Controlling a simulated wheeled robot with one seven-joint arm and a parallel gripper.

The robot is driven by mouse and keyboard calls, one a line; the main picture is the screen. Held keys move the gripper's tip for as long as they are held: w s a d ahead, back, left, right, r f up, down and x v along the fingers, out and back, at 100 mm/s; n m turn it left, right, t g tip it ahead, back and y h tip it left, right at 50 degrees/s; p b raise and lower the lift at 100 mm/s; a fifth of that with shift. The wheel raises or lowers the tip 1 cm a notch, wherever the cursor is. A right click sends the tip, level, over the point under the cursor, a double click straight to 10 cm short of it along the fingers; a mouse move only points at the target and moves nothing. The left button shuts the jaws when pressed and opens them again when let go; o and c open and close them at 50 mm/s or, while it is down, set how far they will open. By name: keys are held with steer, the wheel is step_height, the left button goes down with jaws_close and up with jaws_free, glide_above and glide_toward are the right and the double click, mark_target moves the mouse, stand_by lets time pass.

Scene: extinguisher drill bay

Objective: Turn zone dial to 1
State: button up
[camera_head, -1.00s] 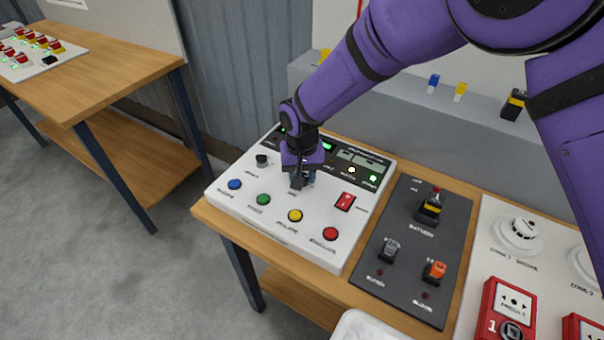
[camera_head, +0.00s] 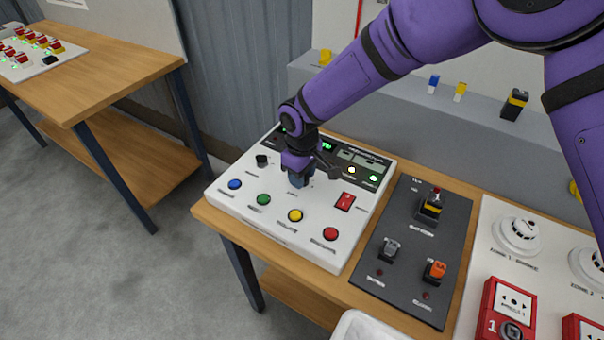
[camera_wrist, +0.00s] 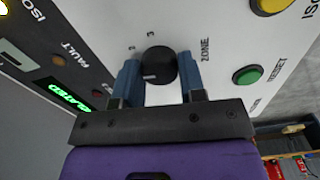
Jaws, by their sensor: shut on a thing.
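The zone dial (camera_wrist: 158,64) is a round black knob on the white panel, beside the printed word ZONE in the wrist view. Its white pointer mark faces left and slightly down in that picture. The figures 2 and 3 show above and to the upper left of the knob; I see no 1, and the left finger covers part of that side. My gripper (camera_wrist: 158,80) is shut on the dial, one blue finger on each side. In the head view my gripper (camera_head: 300,179) reaches down onto the white panel (camera_head: 270,217) and hides the dial.
A dark switch plate (camera_head: 410,270) lies to the right.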

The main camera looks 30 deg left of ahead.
steer(key=shift+n, duration=0.6)
steer(key=o, duration=0.9)
step_height(320, 180, up, 11)
steer(key=shift+f, duration=0.1)
stand_by(0.5)
